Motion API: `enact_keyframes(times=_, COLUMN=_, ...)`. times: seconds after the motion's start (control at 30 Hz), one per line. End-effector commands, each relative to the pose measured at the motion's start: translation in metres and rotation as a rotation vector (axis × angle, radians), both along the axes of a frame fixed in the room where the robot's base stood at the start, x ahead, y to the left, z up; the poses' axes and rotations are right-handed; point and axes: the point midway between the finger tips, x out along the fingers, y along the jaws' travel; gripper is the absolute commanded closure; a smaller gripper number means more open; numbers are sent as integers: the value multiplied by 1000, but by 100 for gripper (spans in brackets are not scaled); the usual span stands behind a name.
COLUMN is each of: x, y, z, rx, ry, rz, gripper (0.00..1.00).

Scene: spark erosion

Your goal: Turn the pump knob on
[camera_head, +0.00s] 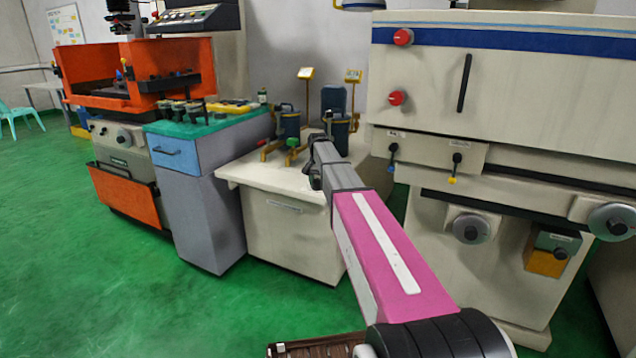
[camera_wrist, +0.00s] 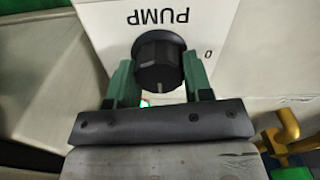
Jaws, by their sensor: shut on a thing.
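The black pump knob (camera_wrist: 158,58) shows in the wrist view on a white panel (camera_wrist: 225,30) marked "PUMP", with the lettering upside down. A "0" is printed to the right of the knob. My gripper (camera_wrist: 157,76) has one green finger on each side of the knob and is shut on it. A small pale mark shows below the knob, near the black gripper body. In the head view my gripper (camera_head: 314,174) is at the front of the cream cabinet (camera_head: 290,235), and the knob is hidden.
Pumps or valves with yellow pipes (camera_head: 290,125) stand on the cabinet top. A large cream machine (camera_head: 490,100) with red knobs and handwheels is to the right. A blue-grey drawer unit (camera_head: 195,195) and an orange machine (camera_head: 130,75) are to the left.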

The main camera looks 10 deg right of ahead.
Motion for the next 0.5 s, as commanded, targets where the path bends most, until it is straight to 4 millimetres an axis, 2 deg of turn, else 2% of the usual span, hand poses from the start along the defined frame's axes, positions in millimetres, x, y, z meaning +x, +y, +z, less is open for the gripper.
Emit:
enact_keyframes(times=0.27, x=0, y=0, z=1, rx=0, ry=-1, rz=-3, gripper=77)
enact_keyframes(times=0.3, x=0, y=0, z=1, rx=0, ry=-1, rz=-2, gripper=44)
enact_keyframes(times=0.33, x=0, y=0, z=1, rx=0, ry=-1, rz=-2, gripper=34)
enact_keyframes(times=0.37, x=0, y=0, z=1, rx=0, ry=-1, rz=-2, gripper=28)
enact_keyframes(times=0.5, x=0, y=0, z=0, rx=0, ry=-1, rz=-1, gripper=28)
